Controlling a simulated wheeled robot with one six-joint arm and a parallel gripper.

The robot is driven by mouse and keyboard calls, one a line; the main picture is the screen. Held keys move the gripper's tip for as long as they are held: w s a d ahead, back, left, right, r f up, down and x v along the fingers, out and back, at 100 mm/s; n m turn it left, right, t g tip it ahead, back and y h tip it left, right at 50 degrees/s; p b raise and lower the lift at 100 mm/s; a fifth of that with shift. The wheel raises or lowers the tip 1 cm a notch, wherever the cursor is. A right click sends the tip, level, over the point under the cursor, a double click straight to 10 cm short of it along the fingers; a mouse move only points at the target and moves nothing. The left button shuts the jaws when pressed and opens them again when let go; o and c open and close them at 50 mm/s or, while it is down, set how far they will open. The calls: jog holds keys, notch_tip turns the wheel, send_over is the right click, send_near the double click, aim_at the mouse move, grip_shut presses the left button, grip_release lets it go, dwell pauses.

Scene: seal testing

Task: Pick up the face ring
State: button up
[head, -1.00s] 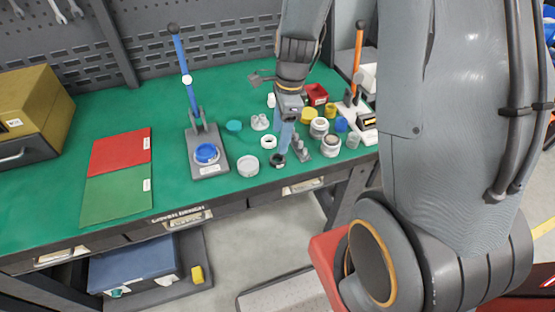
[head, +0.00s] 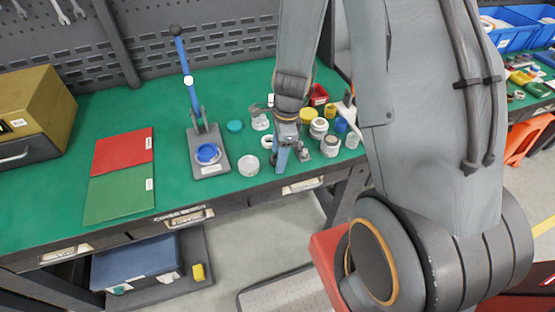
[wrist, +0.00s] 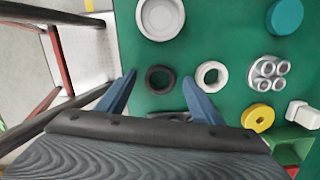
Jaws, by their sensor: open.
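A dark ring (wrist: 160,79) lies flat on the green mat, and in the wrist view it sits between my fingertips. A white ring (wrist: 212,76) lies just right of it, outside the right finger; it also shows in the head view (head: 267,142). No label shows which one is the face ring. My gripper (wrist: 159,84) is open and empty, with one blue finger on each side of the dark ring. In the head view my gripper (head: 281,166) points down at the front part of the bench and largely hides the dark ring.
A white round cup (wrist: 160,18), a teal disc (wrist: 286,16), a silver cluster part (wrist: 267,71) and a yellow ring (wrist: 258,117) stand close by. A blue-levered press (head: 211,168) stands left. Several cylindrical parts crowd the right. The bench's front edge is near.

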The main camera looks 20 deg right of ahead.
jog(key=c, duration=0.9)
